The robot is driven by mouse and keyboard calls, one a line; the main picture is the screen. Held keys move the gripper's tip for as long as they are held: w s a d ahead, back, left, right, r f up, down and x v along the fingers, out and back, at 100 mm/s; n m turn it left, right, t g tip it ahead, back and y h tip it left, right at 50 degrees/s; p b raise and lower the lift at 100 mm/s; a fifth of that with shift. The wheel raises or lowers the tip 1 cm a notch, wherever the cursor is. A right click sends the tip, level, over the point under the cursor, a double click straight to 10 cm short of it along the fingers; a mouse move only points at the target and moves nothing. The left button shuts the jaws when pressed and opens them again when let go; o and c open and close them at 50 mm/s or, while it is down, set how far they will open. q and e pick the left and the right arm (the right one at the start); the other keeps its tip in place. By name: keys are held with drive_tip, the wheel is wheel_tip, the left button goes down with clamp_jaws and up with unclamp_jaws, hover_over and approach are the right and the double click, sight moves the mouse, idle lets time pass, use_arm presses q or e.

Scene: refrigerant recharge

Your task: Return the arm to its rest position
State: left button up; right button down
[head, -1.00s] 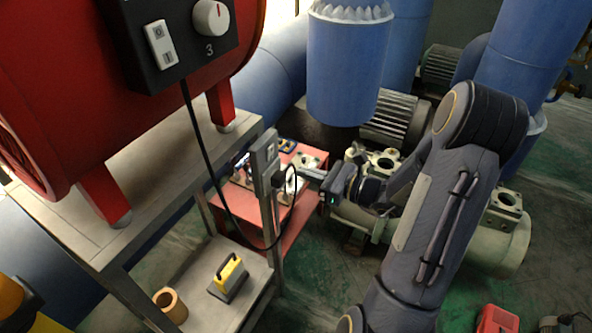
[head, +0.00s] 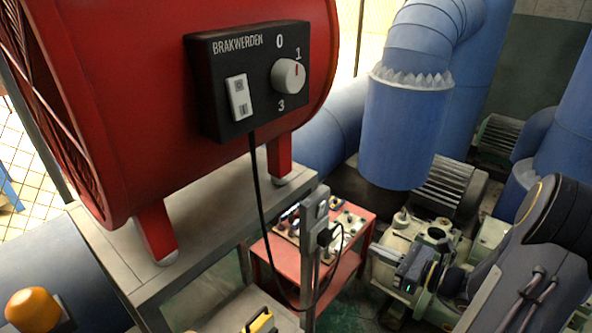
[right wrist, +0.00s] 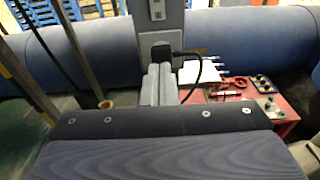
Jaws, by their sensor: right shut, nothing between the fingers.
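My right gripper (head: 382,252) is in the lower right of the head view, with my dark arm reaching in from the right edge. Its fingers are shut and empty. In the right wrist view the shut pale fingers (right wrist: 160,85) point at the grey post with the socket box (right wrist: 160,15). A black plug (head: 325,236) sits at the socket box (head: 317,208) on the post, and its cable runs up to the red heater's control box. The plug also shows in the right wrist view (right wrist: 185,56). The gripper is apart from it, to its right. My left gripper is out of view.
The red fan heater (head: 110,110) stands on a grey bench (head: 190,255). A red cart (head: 350,265) with small tools is behind the post. A pale green pump (head: 390,245) and a blue pipe (head: 405,130) lie close to my right arm.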

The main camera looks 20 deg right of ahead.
drive_tip(key=shift+a, duration=0.1)
drive_tip(key=s+a+r+n+g+y, duration=0.2)
drive_tip(key=a+r+n+g, duration=0.1)
drive_tip(key=a+n, duration=0.35)
drive_tip(key=s+a+r+n+g+y, duration=0.2)
drive_tip(key=a+n+g, duration=0.25)
drive_tip(key=a, duration=0.25)
drive_tip(key=s+a+n+g+h, duration=0.1)
drive_tip(key=s+a+n+h, duration=0.2)
drive_tip(key=s+n+h, duration=0.5)
drive_tip(key=s+n, duration=0.3)
drive_tip(key=n, duration=0.6)
drive_tip(key=shift+a+n, duration=0.25)
drive_tip(key=shift+n, duration=0.15)
drive_tip(key=shift+g, duration=0.35)
